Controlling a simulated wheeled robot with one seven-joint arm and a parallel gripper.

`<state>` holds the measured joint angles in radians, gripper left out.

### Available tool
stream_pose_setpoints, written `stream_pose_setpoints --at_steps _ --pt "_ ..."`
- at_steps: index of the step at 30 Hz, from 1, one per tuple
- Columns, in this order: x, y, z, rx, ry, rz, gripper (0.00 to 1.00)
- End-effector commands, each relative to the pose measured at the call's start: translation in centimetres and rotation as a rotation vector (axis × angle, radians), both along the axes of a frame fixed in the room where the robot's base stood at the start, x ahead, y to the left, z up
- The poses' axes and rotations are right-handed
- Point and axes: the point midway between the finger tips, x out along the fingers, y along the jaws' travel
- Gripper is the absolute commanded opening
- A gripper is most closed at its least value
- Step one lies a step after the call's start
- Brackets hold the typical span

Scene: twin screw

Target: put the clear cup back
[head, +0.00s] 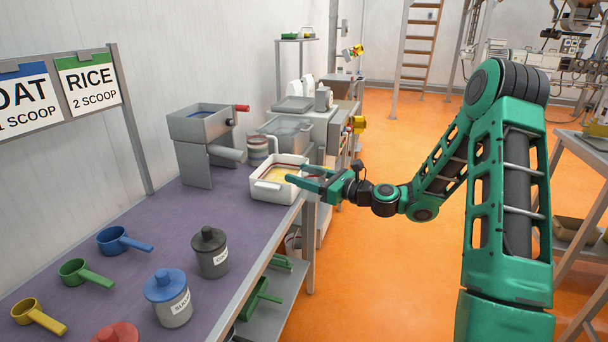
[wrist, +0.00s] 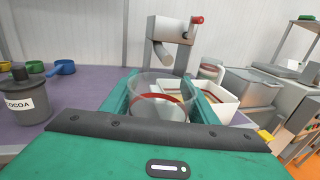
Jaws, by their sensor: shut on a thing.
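The clear cup (wrist: 160,92) is between the two green fingers of my gripper (wrist: 163,90) in the wrist view, and they are shut on it. It looks see-through, with a red band showing on it or through it. In the head view my gripper (head: 306,180) is over the right edge of the purple-topped bench, at the near right side of a white bin (head: 262,190). The cup is hard to make out there. The white bin also shows just behind and right of the cup in the wrist view (wrist: 228,112). Whether cup and bin touch cannot be told.
Banded containers (head: 258,148) and a grey clear-sided box (head: 287,130) stand beyond. Lidded jars (head: 209,255) and coloured scoops (head: 115,240) occupy the near bench. Bench between jars and bin is clear.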

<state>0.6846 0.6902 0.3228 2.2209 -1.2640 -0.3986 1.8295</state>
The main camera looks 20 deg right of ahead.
Motion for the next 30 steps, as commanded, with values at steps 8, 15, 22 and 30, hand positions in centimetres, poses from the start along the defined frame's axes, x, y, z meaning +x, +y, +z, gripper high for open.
stream_pose_setpoints --at_steps 8,15,22,30 --pt "3.2 -1.1 -3.4 0.005 0.003 -0.207 0.27" --pt "5.5 -3.0 -5.4 0.001 0.002 -0.452 0.27" --pt "6.0 -4.4 -4.7 -0.003 -0.006 -0.619 0.27" --pt "5.8 -4.9 -4.5 0.002 0.000 -0.669 0.27"
